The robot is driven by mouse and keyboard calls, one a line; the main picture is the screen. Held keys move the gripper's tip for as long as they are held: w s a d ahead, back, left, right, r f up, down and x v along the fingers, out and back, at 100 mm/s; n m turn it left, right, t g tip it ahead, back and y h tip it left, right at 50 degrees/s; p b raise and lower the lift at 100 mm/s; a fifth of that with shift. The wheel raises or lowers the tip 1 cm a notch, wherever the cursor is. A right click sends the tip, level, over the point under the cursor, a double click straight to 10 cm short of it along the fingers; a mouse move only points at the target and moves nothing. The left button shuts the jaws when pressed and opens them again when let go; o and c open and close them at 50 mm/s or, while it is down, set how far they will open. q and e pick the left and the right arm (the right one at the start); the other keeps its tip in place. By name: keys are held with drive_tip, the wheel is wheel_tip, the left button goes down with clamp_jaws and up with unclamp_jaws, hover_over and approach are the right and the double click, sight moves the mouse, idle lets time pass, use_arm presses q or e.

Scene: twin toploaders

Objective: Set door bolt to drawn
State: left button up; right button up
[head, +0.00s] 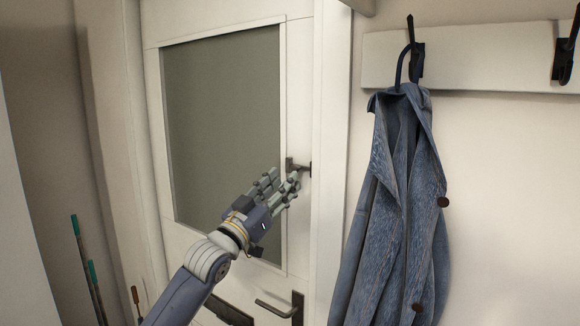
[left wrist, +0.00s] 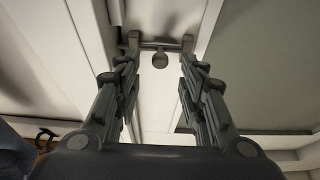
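The door bolt (head: 298,167) is a small dark metal fitting on the right edge of the white door (head: 180,240), beside the frame. In the left wrist view the bolt's round knob (left wrist: 160,61) hangs from a thin bar between two brackets. My left gripper (head: 283,178) is just in front of and below the bolt, with its fingers spread. In the left wrist view the open fingers (left wrist: 159,70) lie on either side of the knob, with clear gaps to it. Whether the bar enters the frame cannot be told. My right gripper is not in view.
A dark lever handle (head: 276,308) sits on the door below the bolt. A blue denim coat (head: 390,210) hangs from a hook on a white rack (head: 485,58) right of the door. Several teal-tipped poles (head: 92,275) stand at the lower left.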

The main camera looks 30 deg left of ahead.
use_arm(q)
drive_tip(key=p+x, duration=0.1)
drive_tip(key=x, duration=0.2)
drive_tip(key=shift+w+r, duration=0.1)
drive_tip(key=shift+w, duration=0.25)
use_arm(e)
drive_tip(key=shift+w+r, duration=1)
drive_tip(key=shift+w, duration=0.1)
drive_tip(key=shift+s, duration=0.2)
